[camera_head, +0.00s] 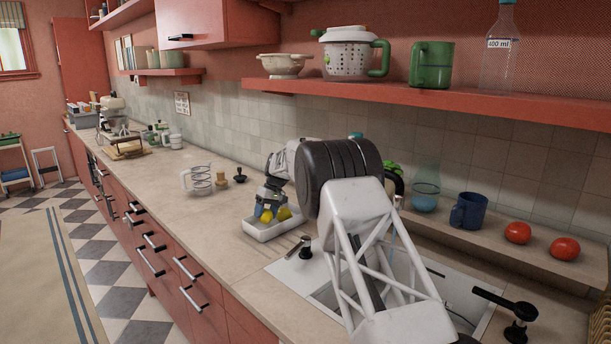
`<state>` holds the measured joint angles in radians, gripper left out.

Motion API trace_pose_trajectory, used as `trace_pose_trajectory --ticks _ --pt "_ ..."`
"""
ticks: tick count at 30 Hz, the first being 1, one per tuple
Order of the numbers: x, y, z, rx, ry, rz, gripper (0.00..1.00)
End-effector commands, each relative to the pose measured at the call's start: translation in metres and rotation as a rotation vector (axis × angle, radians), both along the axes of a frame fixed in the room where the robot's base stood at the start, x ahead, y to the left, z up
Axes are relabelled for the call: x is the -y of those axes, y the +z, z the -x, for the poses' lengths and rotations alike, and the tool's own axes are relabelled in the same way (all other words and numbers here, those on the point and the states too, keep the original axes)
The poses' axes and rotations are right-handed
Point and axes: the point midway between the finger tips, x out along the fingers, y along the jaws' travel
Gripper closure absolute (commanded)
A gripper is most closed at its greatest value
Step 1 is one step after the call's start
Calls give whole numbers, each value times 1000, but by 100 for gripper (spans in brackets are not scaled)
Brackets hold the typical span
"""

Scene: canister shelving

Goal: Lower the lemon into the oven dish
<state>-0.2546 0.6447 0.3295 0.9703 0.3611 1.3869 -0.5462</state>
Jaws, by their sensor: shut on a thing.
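The white oven dish (262,236) sits on the counter left of the sink. My gripper (267,211) points down over the dish, with its fingertips low at the dish opening. It is shut on a yellow lemon (266,216), which shows between the fingers. A second yellow piece (284,214) shows just right of the fingers, in or over the dish. I cannot tell whether the held lemon touches the dish floor. My arm hides part of the counter behind the dish.
The sink (322,296) lies right of the dish, with a black-topped dispenser (305,248) between them. A glass press (199,180) and small stoppers (240,175) stand behind to the left. The blue mug (468,211) and tomatoes (518,232) are on a right ledge. The front-left counter is clear.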

Motion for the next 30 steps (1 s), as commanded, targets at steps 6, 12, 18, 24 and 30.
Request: trace_pose_trajectory --ticks 6,12,18,24,30 --pt "0 -2 0 0 0 0 67" --pt "0 -4 0 0 0 0 67" --pt "0 -6 0 0 0 0 67" --pt "0 -9 0 0 0 0 67" --pt "0 -11 0 0 0 0 67"
